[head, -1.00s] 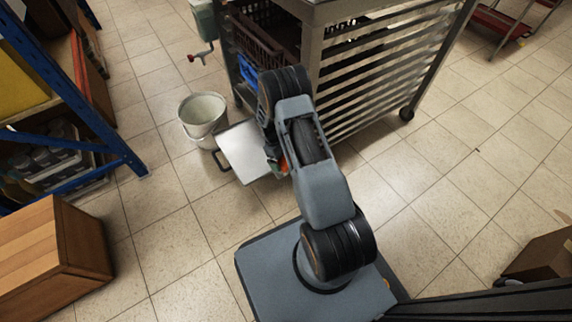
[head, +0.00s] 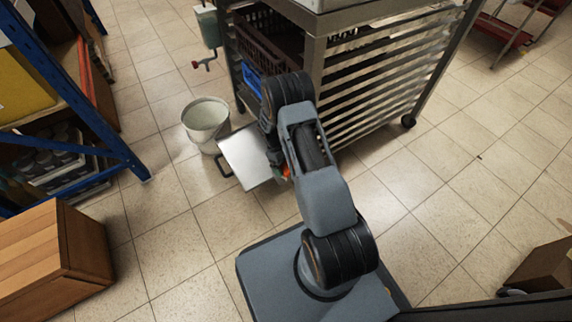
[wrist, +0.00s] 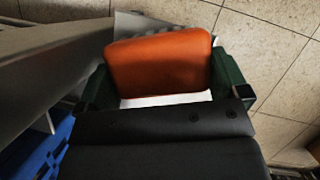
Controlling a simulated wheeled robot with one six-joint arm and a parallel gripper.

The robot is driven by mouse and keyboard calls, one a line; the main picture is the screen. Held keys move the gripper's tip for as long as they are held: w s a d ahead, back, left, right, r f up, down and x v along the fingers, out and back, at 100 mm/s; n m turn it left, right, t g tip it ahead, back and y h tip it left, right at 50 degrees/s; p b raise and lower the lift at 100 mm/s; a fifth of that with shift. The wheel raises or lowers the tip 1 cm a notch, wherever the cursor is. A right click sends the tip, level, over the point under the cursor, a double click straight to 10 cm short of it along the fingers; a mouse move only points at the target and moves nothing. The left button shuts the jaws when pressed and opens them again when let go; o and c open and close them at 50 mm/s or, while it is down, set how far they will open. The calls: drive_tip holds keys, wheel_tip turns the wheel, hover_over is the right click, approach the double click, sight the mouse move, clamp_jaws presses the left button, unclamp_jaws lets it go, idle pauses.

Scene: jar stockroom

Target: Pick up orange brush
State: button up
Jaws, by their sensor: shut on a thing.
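The orange brush (wrist: 158,62) shows in the wrist view as a broad orange block between the two dark green fingers of my gripper (wrist: 162,84). My gripper is shut on it. The rest of the brush is hidden. In the head view only a small orange bit of the brush (head: 286,172) shows beside my arm, and the arm hides most of my gripper there. A pale flat surface lies below the brush in the wrist view.
A metal rack (head: 318,40) with slatted sides stands close to my arm, with a blue crate (head: 251,78) in it. A white bucket (head: 206,122) and a pale tray (head: 246,156) are to its left. A wooden box (head: 52,258) stands lower left.

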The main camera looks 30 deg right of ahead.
wheel_tip(320, 180, up, 3)
drive_tip(key=shift+a+r+p, duration=0.1)
drive_tip(key=shift+p, duration=0.7)
drive_tip(key=s+a+r+p, duration=0.5)
drive_tip(key=a+r, duration=0.4)
drive_tip(key=a, duration=0.3)
drive_tip(key=shift+s+a+p, duration=0.25)
drive_tip(key=shift+s+p, duration=0.1)
drive_tip(key=shift+s, duration=0.15)
